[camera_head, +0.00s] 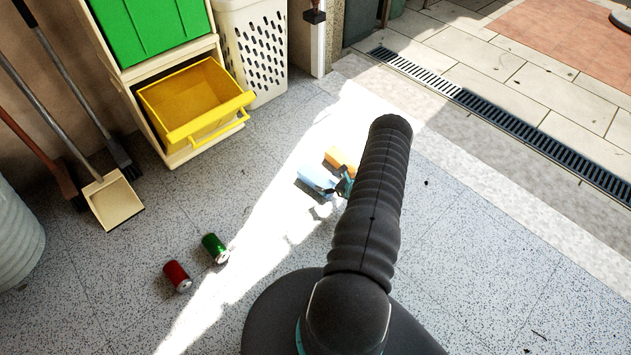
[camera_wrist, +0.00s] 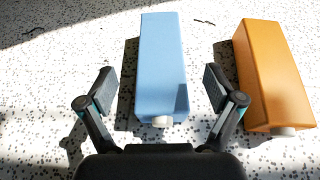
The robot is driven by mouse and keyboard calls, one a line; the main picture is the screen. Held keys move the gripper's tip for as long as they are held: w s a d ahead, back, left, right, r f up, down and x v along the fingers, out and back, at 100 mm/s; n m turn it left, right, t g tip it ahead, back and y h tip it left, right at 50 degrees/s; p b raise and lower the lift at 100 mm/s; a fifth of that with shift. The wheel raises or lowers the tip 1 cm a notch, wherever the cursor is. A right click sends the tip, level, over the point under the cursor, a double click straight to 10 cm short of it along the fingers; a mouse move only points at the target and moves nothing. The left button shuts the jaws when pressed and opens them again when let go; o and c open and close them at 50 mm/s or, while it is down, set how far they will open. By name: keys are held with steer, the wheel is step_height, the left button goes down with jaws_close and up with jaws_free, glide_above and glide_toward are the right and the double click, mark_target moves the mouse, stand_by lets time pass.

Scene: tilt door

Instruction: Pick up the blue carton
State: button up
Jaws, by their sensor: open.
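The blue carton (camera_wrist: 161,65) lies on its side on the speckled floor in the wrist view, its white cap (camera_wrist: 162,121) toward my gripper. My gripper (camera_wrist: 160,90) is open, with one finger on each side of the carton's cap end. A strip of floor shows between the carton and each finger. In the head view the blue carton (camera_head: 316,178) lies in the sunlit strip, partly hidden by my arm and gripper (camera_head: 343,187).
An orange carton (camera_wrist: 270,75) lies close to the right of my right finger. A red can (camera_head: 177,276) and a green can (camera_head: 215,248) are on the floor at left. A yellow drawer (camera_head: 197,100) stands open. Floor left of the blue carton is clear.

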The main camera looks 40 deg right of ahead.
mark_target(317, 177)
steer(key=shift+x, duration=2.6)
steer(key=shift+f, duration=0.1)
steer(key=c, duration=1.1)
